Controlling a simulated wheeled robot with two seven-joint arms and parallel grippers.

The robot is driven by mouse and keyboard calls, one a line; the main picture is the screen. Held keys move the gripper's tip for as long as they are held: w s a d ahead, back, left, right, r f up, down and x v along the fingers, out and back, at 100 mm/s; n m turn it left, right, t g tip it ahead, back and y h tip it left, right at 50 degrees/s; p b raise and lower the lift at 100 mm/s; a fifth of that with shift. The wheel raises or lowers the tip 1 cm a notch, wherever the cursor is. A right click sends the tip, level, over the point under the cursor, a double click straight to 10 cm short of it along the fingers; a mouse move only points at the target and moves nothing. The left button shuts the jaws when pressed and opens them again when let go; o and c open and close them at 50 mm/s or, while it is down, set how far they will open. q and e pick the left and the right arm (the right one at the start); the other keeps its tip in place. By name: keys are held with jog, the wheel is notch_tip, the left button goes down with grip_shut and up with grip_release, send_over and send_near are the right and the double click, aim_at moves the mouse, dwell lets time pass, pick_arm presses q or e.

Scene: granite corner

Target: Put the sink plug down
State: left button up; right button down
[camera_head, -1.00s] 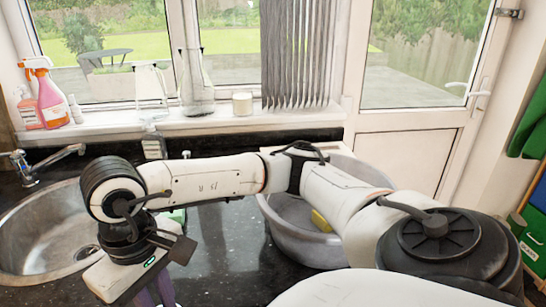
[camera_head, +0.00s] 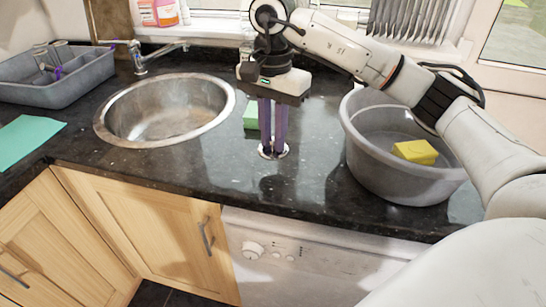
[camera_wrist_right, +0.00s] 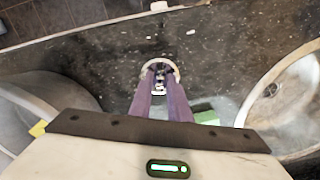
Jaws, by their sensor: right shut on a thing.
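The sink plug (camera_head: 273,151) is a small round disc with a pale metallic rim. It is at or just above the black granite counter, between the round steel sink and the grey basin; I cannot tell whether it touches the counter. My right gripper (camera_head: 273,140) points down from above with its purple fingers shut on the plug. In the right wrist view the plug (camera_wrist_right: 161,66) shows as a pale ring around the fingertips, with its middle partly hidden. My left gripper is in neither view.
The steel sink (camera_head: 165,112) lies left of the plug. The grey basin (camera_head: 372,165) with a yellow sponge (camera_head: 415,152) stands right. A green block (camera_head: 251,116) is behind the gripper. A grey tub (camera_head: 55,90) and green cloth (camera_head: 28,138) are far left. The counter's front edge is near.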

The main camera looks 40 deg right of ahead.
aim_at(273, 148)
jog(key=shift+f, duration=2.55)
jog(key=shift+f, duration=0.1)
jog(key=c, duration=1.7)
grip_release()
jog(key=shift+o, duration=0.2)
notch_tip(273, 148, up, 12)
jog(key=shift+r, duration=0.15)
